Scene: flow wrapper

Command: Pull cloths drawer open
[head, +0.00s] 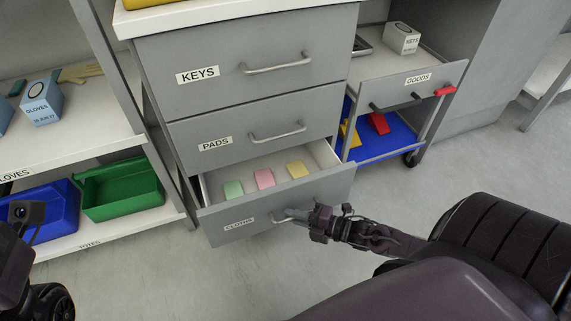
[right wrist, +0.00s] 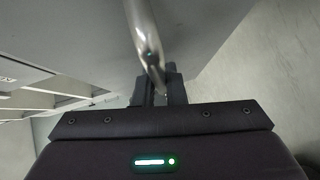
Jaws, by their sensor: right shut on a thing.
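The cloths drawer (head: 240,229) is the lowest of three grey drawers and stands pulled out. Green (head: 233,189), pink (head: 264,178) and yellow (head: 298,170) folded cloths lie inside it. My right gripper (head: 290,214) is shut on the drawer's handle (head: 277,219) at the front. In the right wrist view the handle (right wrist: 146,40) runs as a metal bar down between the fingers (right wrist: 160,88).
The keys drawer (head: 250,66) and pads drawer (head: 258,128) above are shut. A cart (head: 410,84) with a goods label stands to the right. Shelves with a green bin (head: 122,190) and a blue bin (head: 45,212) stand to the left. The floor (head: 165,275) in front is clear.

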